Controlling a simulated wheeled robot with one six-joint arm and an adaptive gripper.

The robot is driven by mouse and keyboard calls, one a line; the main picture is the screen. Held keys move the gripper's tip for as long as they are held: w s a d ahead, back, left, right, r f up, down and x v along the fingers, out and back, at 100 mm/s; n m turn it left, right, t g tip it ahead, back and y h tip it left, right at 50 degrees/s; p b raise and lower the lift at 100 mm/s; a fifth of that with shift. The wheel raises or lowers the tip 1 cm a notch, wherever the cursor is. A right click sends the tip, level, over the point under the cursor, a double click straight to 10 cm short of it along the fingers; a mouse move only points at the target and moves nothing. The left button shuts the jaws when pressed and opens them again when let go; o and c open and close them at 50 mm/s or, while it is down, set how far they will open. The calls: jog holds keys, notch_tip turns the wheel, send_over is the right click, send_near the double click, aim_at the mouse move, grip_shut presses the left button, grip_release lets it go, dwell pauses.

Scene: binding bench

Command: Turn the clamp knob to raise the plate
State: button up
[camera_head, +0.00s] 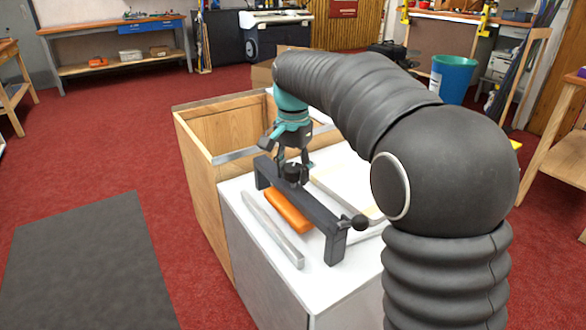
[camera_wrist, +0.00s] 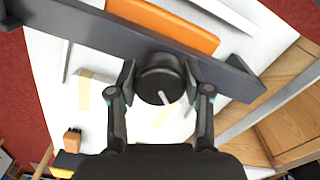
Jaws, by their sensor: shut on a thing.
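The clamp knob (camera_wrist: 160,78) is a round black knob with a pale line on its top. It sits on the middle of the dark clamp bar (camera_head: 318,211), which stands on legs on the white bench top. My gripper (camera_wrist: 160,84) points down over the bar with its two fingers on either side of the knob, shut on it. In the head view my gripper (camera_head: 292,160) partly hides the knob (camera_head: 293,173). The plate cannot be told apart clearly.
A pale metal bar (camera_head: 272,228) lies at the front of the white bench top (camera_head: 330,285). A rod with a black ball end (camera_head: 360,222) is right of the clamp. An open wooden box (camera_head: 210,140) adjoins the bench. A dark mat (camera_head: 85,265) lies on the red floor.

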aim_at(293, 166)
jog(key=n, duration=0.5)
jog(key=shift+f+n, duration=0.2)
jog(key=shift+n, duration=0.1)
jog(key=n, duration=0.4)
jog(key=shift+n, duration=0.4)
dwell(0.8)
jog(key=o, duration=1.1)
jog(key=shift+o, duration=0.2)
jog(key=shift+r, duration=0.1)
notch_tip(293, 166, up, 12)
